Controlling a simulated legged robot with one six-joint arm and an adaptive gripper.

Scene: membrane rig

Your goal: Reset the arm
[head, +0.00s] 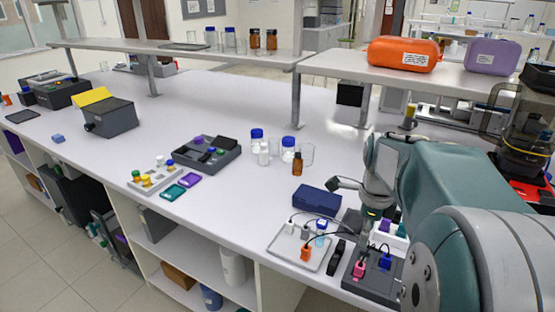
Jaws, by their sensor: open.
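My teal and grey arm comes in from the right and bends down over the bench's front right part. My gripper (367,222) hangs at its end, above the dark membrane rig block (376,280). Its fingertips are small and dark against the dark block, so their exact gap is hard to see; nothing shows held in it. The block carries a pink plug and a blue plug. A light tray (287,262) left of it holds an orange piece, small white pieces and a blue-capped vial, with thin black cables. My arm hides part of the rig.
A dark blue case (317,197) lies behind the tray. Blue-capped bottles and a brown bottle (297,164) stand further back. A raised shelf (440,80) holds an orange case (403,54) and a purple case (492,57).

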